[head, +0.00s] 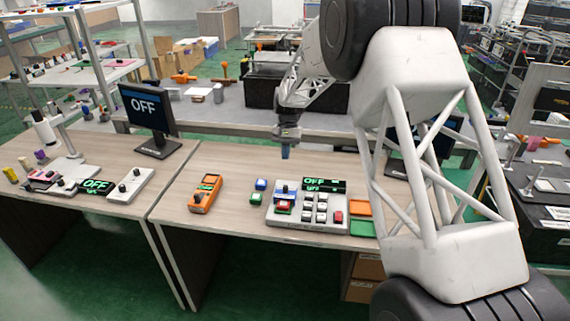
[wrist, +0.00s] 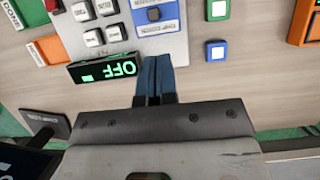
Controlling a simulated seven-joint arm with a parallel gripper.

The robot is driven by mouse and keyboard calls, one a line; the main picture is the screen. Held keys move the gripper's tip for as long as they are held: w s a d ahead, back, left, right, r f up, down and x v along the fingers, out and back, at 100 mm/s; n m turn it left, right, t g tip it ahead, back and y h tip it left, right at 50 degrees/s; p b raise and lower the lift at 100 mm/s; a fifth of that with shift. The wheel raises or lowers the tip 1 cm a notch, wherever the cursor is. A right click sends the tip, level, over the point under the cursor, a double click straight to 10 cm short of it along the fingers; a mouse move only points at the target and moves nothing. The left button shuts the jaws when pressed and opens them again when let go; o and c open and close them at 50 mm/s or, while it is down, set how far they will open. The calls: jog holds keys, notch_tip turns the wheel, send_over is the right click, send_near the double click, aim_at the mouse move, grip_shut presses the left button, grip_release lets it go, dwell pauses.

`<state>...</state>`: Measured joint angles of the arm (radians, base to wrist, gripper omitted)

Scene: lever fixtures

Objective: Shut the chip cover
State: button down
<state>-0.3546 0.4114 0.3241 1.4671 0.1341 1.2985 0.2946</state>
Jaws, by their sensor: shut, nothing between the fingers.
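My gripper (head: 286,153) hangs above the right-hand desk, behind the grey control panel (head: 290,214). Its two blue fingers (wrist: 156,62) are together with nothing between them. In the wrist view they point at the panel edge (wrist: 181,50), beside the green-lit OFF display (wrist: 103,68). The panel carries white keys (head: 308,207), a blue plate (head: 284,188) and a red part (head: 284,207). In the wrist view the blue plate (wrist: 160,26) bears a dark knob (wrist: 153,14). I cannot tell which part is the chip cover or how far open it is.
A blue button (head: 261,184) and a green button (head: 256,198) sit left of the panel. An orange device (head: 205,193) lies farther left. An OFF monitor (head: 147,110) stands at the back left.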

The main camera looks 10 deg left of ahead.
jog(key=shift+w+r, duration=0.15)
jog(key=shift+r, duration=0.2)
jog(key=s+d+r+t, duration=0.3)
jog(key=s+d+r, duration=1.6)
jog(key=s+d, duration=0.15)
jog(key=s+d+t, duration=0.1)
jog(key=s+d, duration=0.3)
jog(key=s, duration=0.6)
jog(key=s+d+f+t, duration=0.1)
jog(key=s+d, duration=0.3)
jog(key=s, duration=0.6)
jog(key=s+d+t, duration=0.2)
jog(key=s+d, duration=0.2)
jog(key=s, duration=0.7)
jog(key=shift+f, duration=0.3)
jog(key=c, duration=1.8)
grip_release()
jog(key=shift+d, duration=0.1)
